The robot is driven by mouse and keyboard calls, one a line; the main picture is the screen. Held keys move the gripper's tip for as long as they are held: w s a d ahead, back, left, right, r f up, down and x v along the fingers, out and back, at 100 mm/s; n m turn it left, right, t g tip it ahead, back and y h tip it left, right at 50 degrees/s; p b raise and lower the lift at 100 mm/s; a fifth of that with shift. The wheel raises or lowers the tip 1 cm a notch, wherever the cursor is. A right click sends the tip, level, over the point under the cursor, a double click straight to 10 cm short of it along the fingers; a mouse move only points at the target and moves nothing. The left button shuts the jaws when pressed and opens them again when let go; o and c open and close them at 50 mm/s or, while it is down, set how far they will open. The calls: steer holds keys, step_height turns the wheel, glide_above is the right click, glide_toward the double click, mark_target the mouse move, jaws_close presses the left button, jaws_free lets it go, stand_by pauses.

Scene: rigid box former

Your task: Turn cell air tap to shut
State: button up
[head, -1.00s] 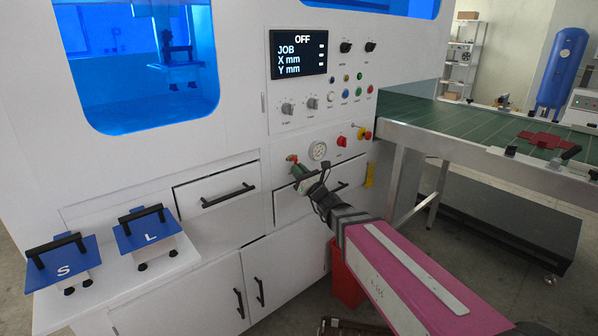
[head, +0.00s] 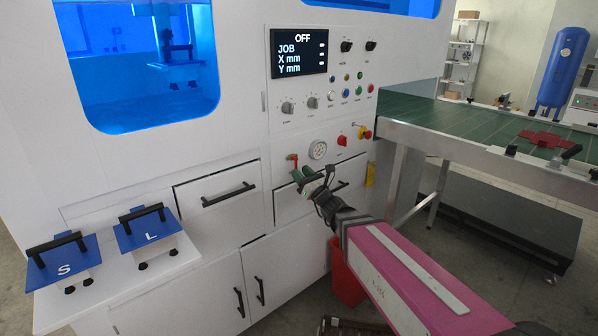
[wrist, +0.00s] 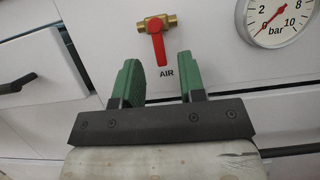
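The air tap (wrist: 157,40) is on the white panel above the word AIR. Its brass body lies level and its red lever points down, slightly to the right, across the body. In the head view the tap (head: 293,158) is a small red shape left of the gauge. My gripper (wrist: 162,80) has its two green fingers apart with nothing between them. The fingers are below and in front of the lever, apart from it. In the head view my gripper (head: 306,176) is just below and right of the tap.
A round pressure gauge (wrist: 275,18) is right of the tap; its needle is near zero. A red knob (head: 341,140) and a red emergency button (head: 366,134) are further right. Drawers with black handles (head: 228,195) are below. The display (head: 299,52) reads OFF.

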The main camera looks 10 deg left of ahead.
steer(key=v, duration=0.9)
steer(key=shift+a, duration=0.1)
steer(key=s+d+f+n+g+h, duration=0.25)
steer(key=d+f+n+g, duration=0.3)
steer(key=f+n, duration=0.35)
steer(key=s+d+f+n+g+h, duration=0.1)
steer(key=d+f+n+g+h, duration=0.3)
steer(key=f+n+g, duration=0.45)
steer(key=s+d+f+n+h, duration=0.1)
steer(key=d+n+h, duration=0.3)
steer(key=d, duration=0.6)
steer(key=s+d+f+n+h, duration=0.1)
steer(key=d+f+n+h, duration=0.3)
steer(key=d+h, duration=0.3)
steer(key=d, duration=0.4)
steer(key=shift+s+d, duration=0.15)
steer(key=shift+d, duration=0.05)
